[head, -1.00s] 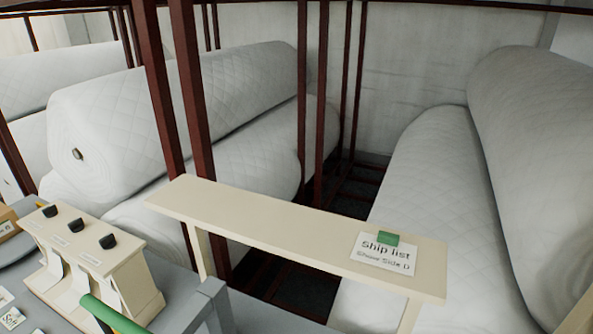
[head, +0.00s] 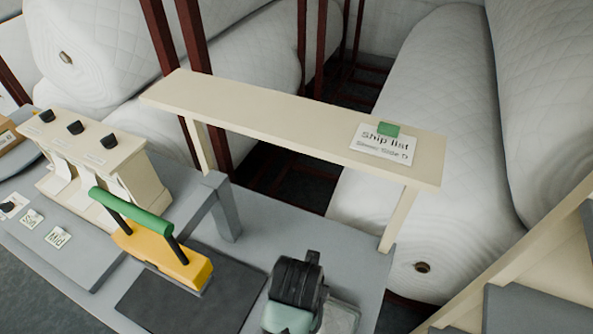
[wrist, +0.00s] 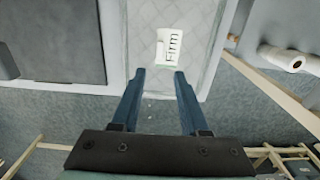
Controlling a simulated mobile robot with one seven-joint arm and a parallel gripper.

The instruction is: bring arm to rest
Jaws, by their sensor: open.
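My gripper (wrist: 158,73) shows in the wrist view with its two blue fingers apart and nothing between them. Beyond the fingertips, a white label reading "Firm" (wrist: 169,46) lies on a pale quilted patch (wrist: 190,17). The gap between fingers and patch is hard to judge. In the head view I cannot make out the fingers.
A grey table (head: 262,222) carries a yellow tool with a green handle (head: 140,220) on a dark mat (head: 225,292). A cream stand (head: 150,168) is at left. A cream shelf (head: 270,115) bears a "Ship list" card (head: 380,147). Large quilted rolls (head: 420,130) lie behind.

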